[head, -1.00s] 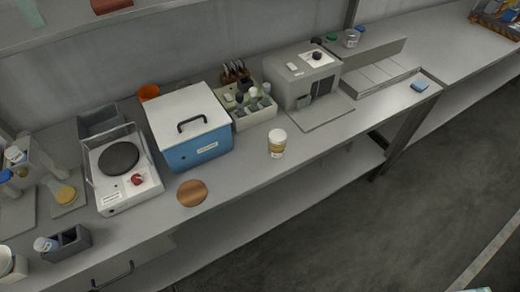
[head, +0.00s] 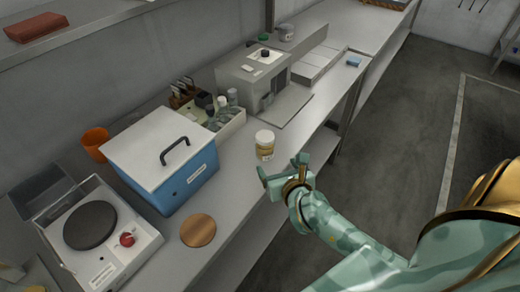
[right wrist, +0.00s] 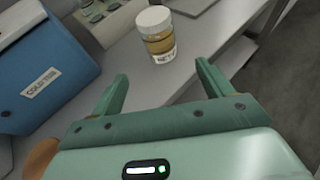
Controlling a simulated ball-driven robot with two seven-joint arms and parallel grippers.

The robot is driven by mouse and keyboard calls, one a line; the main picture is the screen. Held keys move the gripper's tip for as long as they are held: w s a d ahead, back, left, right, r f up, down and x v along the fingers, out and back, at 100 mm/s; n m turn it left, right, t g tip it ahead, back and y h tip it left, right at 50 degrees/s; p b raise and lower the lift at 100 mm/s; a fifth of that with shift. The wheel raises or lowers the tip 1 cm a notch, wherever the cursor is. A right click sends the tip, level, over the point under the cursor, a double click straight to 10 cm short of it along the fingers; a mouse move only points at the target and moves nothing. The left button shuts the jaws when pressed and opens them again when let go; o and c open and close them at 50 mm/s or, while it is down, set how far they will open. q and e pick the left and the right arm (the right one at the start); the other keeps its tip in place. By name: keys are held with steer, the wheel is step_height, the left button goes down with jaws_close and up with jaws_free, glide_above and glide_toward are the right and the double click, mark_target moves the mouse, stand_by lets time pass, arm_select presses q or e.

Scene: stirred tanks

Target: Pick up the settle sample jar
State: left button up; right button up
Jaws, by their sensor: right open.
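The sample jar (head: 265,145) has a white lid and a yellowish-brown lower part. It stands upright on the bench near its front edge, right of the blue cooler box. In the right wrist view the jar (right wrist: 157,36) stands ahead of the fingertips, with a label low on its side that I cannot read fully. My right gripper (head: 281,171) is open and empty, just in front of the jar and apart from it. Its two green fingers (right wrist: 160,78) show spread in the right wrist view. My left gripper is not in view.
The blue cooler box (head: 165,160) with a white lid stands left of the jar. A round wooden disc (head: 198,230) lies in front of it. A grey machine (head: 252,78) and a rack of bottles (head: 225,122) stand behind. Bare bench lies around the jar.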

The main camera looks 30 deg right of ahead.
mark_target(267, 154)
steer(key=b+x, duration=0.1)
steer(key=x, duration=0.6)
steer(key=shift+w+f, duration=0.1)
steer(key=shift+w, duration=0.05)
steer(key=x, duration=0.2)
steer(key=b+x, duration=0.1)
steer(key=x, duration=0.2)
steer(key=shift+w+d+b, duration=0.2)
steer(key=shift+w+b, duration=0.15)
steer(key=shift+w, duration=0.05)
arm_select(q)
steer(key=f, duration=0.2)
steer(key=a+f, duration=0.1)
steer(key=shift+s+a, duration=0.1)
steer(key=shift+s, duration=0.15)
arm_select(e)
steer(key=shift+r, duration=0.25)
steer(key=c, duration=1.2)
